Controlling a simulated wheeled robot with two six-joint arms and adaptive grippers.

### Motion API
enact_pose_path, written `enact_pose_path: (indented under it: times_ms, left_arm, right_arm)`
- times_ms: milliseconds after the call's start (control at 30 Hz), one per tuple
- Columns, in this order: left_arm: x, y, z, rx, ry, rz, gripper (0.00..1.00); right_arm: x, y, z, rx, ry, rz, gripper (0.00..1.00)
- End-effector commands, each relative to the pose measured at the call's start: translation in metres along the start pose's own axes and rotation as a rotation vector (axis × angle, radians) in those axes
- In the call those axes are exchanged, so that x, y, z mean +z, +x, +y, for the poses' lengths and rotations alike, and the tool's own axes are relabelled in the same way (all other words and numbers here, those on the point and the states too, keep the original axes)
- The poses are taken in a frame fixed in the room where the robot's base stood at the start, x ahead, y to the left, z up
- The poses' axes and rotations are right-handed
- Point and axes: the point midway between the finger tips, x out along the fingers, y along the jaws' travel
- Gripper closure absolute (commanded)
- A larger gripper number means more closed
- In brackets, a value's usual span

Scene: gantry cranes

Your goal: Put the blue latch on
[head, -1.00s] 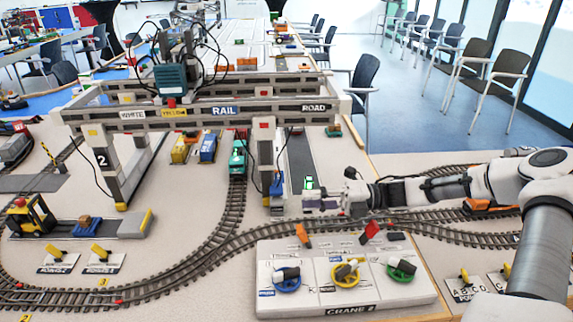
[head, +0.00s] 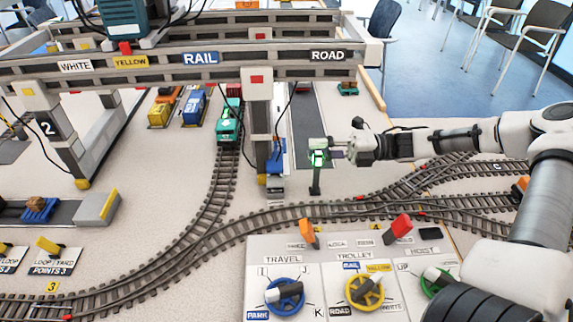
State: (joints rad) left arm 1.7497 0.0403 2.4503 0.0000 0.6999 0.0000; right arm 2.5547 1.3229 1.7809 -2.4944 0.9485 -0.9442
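A small blue part (head: 276,158) shows low beside the near right leg of the crane (head: 259,125). It is partly hidden by the leg, and I cannot tell whether it is the latch. My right gripper (head: 322,150) reaches in from the right, to the right of this leg and apart from it. Its fingertips are small and overlap a green item (head: 318,158) and a dark upright piece (head: 315,182). I cannot tell whether it touches or holds them. My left gripper is out of view.
The control panel (head: 331,257) in front has blue, yellow and green knobs, with an orange lever (head: 309,233) and a red lever (head: 400,227) at its back. Curving track (head: 215,225) runs between panel and crane. A green locomotive (head: 229,122) stands left of the near right leg.

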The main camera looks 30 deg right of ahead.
Motion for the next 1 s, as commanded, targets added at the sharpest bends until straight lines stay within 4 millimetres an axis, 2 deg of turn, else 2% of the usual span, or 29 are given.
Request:
enact_pose_path:
  times_ms: [33,67,233,500,700,933,967,1000]
  left_arm:
    - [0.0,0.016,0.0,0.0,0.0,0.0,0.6]
    - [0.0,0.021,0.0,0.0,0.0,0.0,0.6]
    - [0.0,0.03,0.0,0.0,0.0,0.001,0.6]
    - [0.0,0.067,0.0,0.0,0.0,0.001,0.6]
    - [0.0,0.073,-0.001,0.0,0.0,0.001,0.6]
    - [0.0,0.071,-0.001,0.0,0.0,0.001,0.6]
    - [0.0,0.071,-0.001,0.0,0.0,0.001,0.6]
    - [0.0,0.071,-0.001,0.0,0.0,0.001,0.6]
  right_arm:
    - [-0.002,0.0,-0.015,0.0,0.0,0.0,0.77]
    - [-0.003,0.0,-0.02,0.0,0.0,0.0,0.77]
    - [-0.003,0.008,-0.023,-0.002,-0.002,0.003,0.77]
    - [-0.005,0.056,-0.026,-0.006,-0.001,0.005,0.77]
    - [-0.003,0.076,-0.021,-0.002,0.0,0.001,0.77]
    - [-0.003,0.078,-0.019,0.0,0.0,-0.001,0.77]
    - [-0.003,0.078,-0.019,0.0,0.0,-0.001,0.81]
    - [-0.003,0.078,-0.019,0.0,0.0,-0.001,0.95]
